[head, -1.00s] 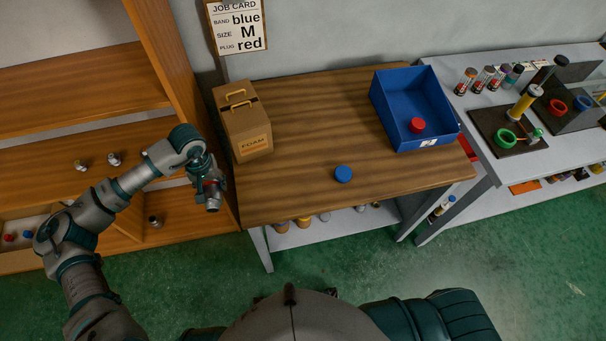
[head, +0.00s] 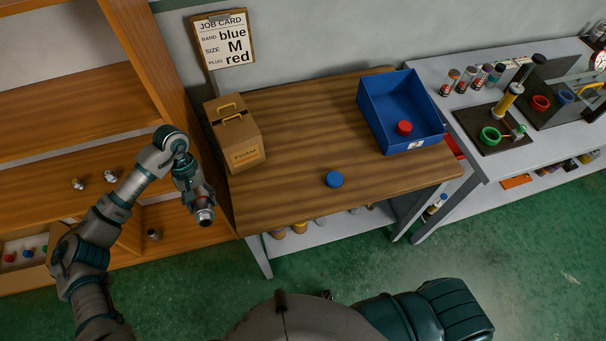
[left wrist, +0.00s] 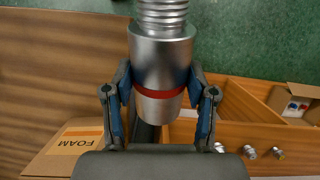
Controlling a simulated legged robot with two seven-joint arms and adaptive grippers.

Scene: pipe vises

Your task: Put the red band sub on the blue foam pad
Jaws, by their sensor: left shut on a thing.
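The red band sub (left wrist: 162,92) is a silver metal cylinder with a red ring and a threaded end, seen close up in the left wrist view. My left gripper (left wrist: 162,98) is shut on it, one finger on each side near the red ring. In the head view, the left gripper (head: 201,199) holds the sub (head: 205,216) clear of the table, just off its left front corner. I cannot make out a blue foam pad for certain in either view. My right gripper is not in view.
The wooden table (head: 300,130) carries a foam-labelled cardboard box (head: 238,145), a blue round piece (head: 335,180) and a blue bin (head: 374,118) holding a red round piece (head: 404,128). Shelving (head: 60,112) stands left; a grey bench (head: 455,100) with vises stands right. The table's middle is clear.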

